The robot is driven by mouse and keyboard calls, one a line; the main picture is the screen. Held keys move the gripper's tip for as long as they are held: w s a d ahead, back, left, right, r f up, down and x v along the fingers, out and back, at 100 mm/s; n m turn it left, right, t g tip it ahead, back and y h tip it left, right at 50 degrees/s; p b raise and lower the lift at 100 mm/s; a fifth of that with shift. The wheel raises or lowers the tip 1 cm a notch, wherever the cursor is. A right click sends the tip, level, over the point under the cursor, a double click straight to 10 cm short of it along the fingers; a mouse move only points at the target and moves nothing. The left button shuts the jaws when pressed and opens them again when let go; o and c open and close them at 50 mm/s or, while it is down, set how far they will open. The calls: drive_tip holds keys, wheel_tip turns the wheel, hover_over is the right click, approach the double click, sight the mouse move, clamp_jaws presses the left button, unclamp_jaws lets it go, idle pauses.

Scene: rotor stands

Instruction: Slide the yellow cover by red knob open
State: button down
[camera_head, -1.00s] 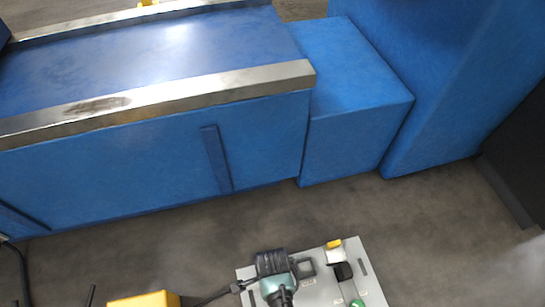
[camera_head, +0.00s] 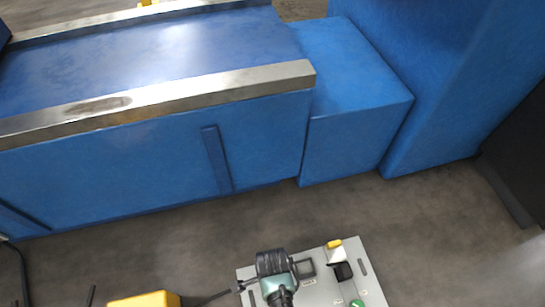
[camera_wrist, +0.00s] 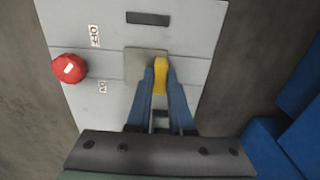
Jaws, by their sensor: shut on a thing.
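In the wrist view, my gripper (camera_wrist: 160,80) has its two blue fingers closed on a small upright yellow piece (camera_wrist: 160,74). The yellow piece stands at the right edge of a grey square plate (camera_wrist: 140,62) on a light grey panel (camera_wrist: 190,22). How it joins the plate is hidden by the fingers. A round red knob (camera_wrist: 68,68) sits at the panel's left edge, apart from my gripper. In the head view, the panel (camera_head: 322,292) shows at the bottom, with a small yellow piece (camera_head: 334,244) near its far edge. I cannot make out the red knob or my fingertips there.
The panel has dark slots (camera_wrist: 148,18) and printed labels (camera_wrist: 94,36) beside the knob. A blue bench (camera_head: 120,165) with metal edging and a blue block (camera_head: 350,130) stand behind the panel. Blue shapes (camera_wrist: 300,140) are at the wrist view's right. Bare floor lies between.

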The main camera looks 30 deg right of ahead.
drive_tip(key=shift+w+d+b, duration=0.1)
drive_tip(key=shift+w+d, duration=0.2)
drive_tip(key=shift+w, duration=0.75)
drive_tip(key=shift+w+d+b, duration=0.15)
drive_tip(key=shift+w+d, duration=0.15)
drive_tip(key=shift+w, duration=0.75)
drive_tip(key=shift+w+d+b, duration=0.1)
drive_tip(key=shift+w+d, duration=0.2)
drive_tip(key=shift+w, duration=0.75)
drive_tip(key=c, duration=0.8)
unclamp_jaws()
wheel_tip(320, 180, up, 13)
drive_tip(key=p, duration=0.9)
